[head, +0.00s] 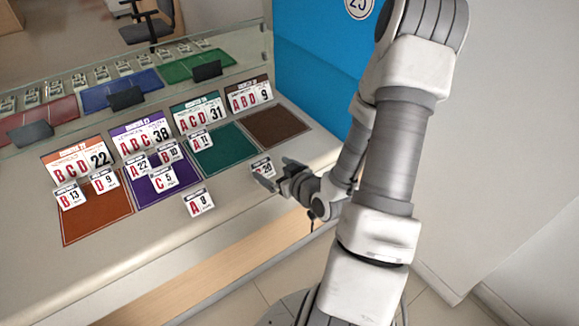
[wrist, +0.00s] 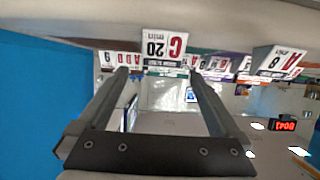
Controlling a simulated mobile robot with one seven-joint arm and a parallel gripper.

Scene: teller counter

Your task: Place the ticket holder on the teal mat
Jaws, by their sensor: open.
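The teal mat (head: 226,152) lies on the counter between the purple and brown mats. A small ticket holder marked A 11 (head: 200,139) stands at its back left part. Another small ticket holder (head: 262,166) stands on the bare counter in front of the brown mat; in the wrist view it reads C 20 (wrist: 164,43), upside down. My gripper (head: 275,171) is right beside it, low over the counter. In the wrist view my gripper (wrist: 159,73) is open and empty, its fingers pointing toward the C 20 holder. I cannot tell whether it is between the fingertips.
Large signs stand behind the mats, such as ACD 31 (head: 200,115) and ABD 9 (head: 249,94). Several small holders crowd the orange mat (head: 97,220) and purple mat (head: 165,190). Holder A 8 (head: 198,202) stands near the front. The brown mat (head: 276,128) is clear. A blue panel (head: 318,60) rises behind.

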